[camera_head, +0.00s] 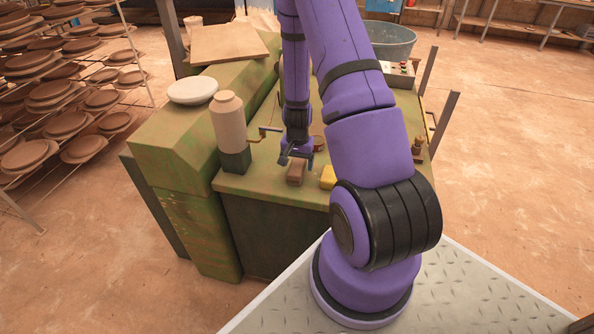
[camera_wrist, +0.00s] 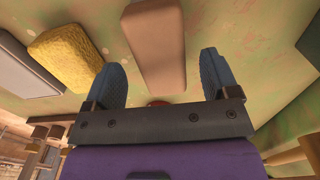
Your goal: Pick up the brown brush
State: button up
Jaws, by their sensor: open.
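The brown brush (camera_head: 296,172) lies on the green machine top, with its long side running away from me. In the wrist view the brush (camera_wrist: 154,45) shows as a brown block ahead of and between the two fingers. My gripper (camera_head: 293,157) is above the top at the far end of the brush. Its two dark fingers (camera_wrist: 162,78) are spread apart, one to each side of the brush's line, with nothing held between them. Whether the fingertips are level with the brush I cannot tell.
A yellow sponge (camera_head: 328,177) lies close to the right of the brush; it also shows in the wrist view (camera_wrist: 68,57). A beige bottle-like cylinder (camera_head: 228,122) on a dark base stands to the left.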

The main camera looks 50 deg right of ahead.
aim_at(297, 165)
jog(key=shift+f, duration=1.45)
jog(key=c, duration=1)
jog(key=shift+c, duration=0.2)
jog(key=shift+r, duration=0.1)
jog(key=shift+a+r, duration=0.1)
jog(key=shift+r, duration=4.85)
